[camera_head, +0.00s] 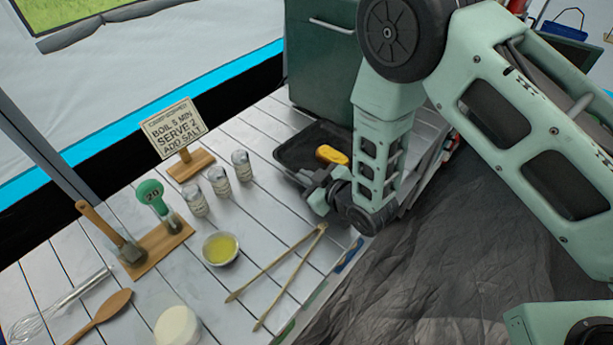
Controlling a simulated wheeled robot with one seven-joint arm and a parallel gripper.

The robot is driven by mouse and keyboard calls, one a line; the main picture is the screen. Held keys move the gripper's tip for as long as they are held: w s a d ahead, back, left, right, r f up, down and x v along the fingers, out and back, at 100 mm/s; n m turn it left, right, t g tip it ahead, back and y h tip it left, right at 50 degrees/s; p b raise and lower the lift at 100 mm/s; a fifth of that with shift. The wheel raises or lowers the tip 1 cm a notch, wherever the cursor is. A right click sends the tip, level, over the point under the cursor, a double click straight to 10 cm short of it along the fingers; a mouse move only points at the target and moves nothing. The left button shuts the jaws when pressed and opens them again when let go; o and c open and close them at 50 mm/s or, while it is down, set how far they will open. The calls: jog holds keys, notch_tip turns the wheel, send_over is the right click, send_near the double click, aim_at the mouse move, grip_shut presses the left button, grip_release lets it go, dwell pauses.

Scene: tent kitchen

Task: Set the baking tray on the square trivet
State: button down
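A dark baking tray (297,152) lies at the far right end of the white slatted table, in front of the dark green box. My gripper (309,183) is low at the tray's near edge, with my arm coming down from the upper right. The fingers are small and dark, and I cannot tell whether they touch or grip the rim. A yellow object (332,154) shows at the tray's right part, beside my arm. My arm hides the tray's right side. I cannot make out a square trivet.
On the table (275,245) are wooden tongs (276,263), a bowl of yellow liquid (220,248), several small jars (219,181), a recipe sign (173,128), a utensil stand (158,250), a whisk (62,305) and a wooden spoon (100,316). The dark green box (322,60) stands behind the tray.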

jog(key=shift+f, duration=0.1)
jog(key=c, duration=1.7)
grip_release()
jog(key=shift+f, duration=0.1)
jog(key=shift+r, duration=0.25)
jog(key=s+d+r+m+g+h, duration=0.1)
jog(key=s+d+r+g+h, duration=0.2)
jog(key=s+d+r, duration=0.2)
jog(key=s+d+r+m+g+h+b, duration=0.1)
jog(key=s+d+r+g+h, duration=0.1)
jog(key=s+d+r, duration=0.4)
jog(key=s+d+r+m+g+h+b, duration=0.1)
jog(key=s+d+r+g, duration=0.4)
jog(key=s+r, duration=0.5)
jog(key=shift+s+d+r+m+h, duration=0.15)
jog(key=shift+s+m+h, duration=0.15)
jog(key=shift+s+h, duration=0.65)
jog(key=shift+s+d+r+m+h, duration=0.15)
jog(key=shift+s+m+h, duration=0.2)
jog(key=shift+s, duration=1.2)
jog(key=shift+a, duration=0.15)
